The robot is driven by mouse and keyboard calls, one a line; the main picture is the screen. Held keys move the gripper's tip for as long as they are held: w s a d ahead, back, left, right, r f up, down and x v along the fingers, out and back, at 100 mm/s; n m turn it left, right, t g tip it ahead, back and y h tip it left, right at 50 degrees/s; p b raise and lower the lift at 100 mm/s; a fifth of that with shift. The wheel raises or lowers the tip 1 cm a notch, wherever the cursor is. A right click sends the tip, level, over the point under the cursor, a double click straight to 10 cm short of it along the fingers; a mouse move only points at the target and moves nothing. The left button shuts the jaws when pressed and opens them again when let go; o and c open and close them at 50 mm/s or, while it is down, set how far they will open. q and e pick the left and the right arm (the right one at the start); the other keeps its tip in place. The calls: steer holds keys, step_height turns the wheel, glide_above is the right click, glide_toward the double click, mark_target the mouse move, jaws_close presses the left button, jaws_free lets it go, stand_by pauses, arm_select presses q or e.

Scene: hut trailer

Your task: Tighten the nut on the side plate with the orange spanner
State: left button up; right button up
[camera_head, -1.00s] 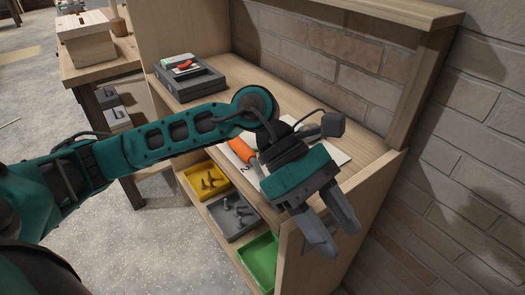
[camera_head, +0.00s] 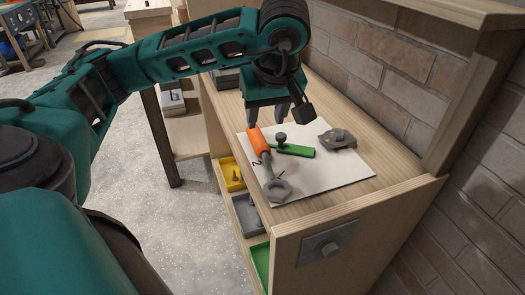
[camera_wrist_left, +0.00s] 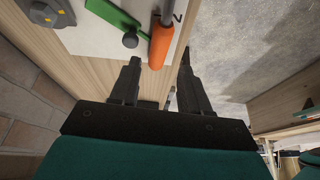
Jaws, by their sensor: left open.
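The orange spanner (camera_head: 258,141) lies on a white sheet on the bench top, its grey ring-shaped head (camera_head: 277,189) towards the near edge. Its orange handle (camera_wrist_left: 161,45) also shows in the left wrist view. My left gripper (camera_head: 270,116) is open and points down by the handle's far end. In the left wrist view its fingers (camera_wrist_left: 159,82) are apart and empty, the handle end lying just ahead between them. The grey side plate (camera_head: 347,235) is on the bench's end panel, with the nut (camera_head: 329,249) on it. My right gripper is out of view.
A green-handled tool (camera_head: 297,150) with a dark knob and a grey part (camera_head: 338,138) lie right of the spanner on the sheet (camera_head: 325,180). Yellow (camera_head: 232,173), grey (camera_head: 247,213) and green (camera_head: 261,262) trays sit below. A brick wall stands behind.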

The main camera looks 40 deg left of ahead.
mark_target(261, 142)
arm_select(q)
steer(key=x, duration=0.4)
steer(key=shift+s+d+b+x, duration=0.15)
steer(key=shift+b+x, duration=0.15)
steer(key=shift+x, duration=1.05)
steer(key=shift+s+d+b+x, duration=0.15)
steer(key=shift+b+x, duration=0.1)
steer(key=shift+x, duration=1.1)
steer(key=shift+f, duration=0.2)
jaws_close()
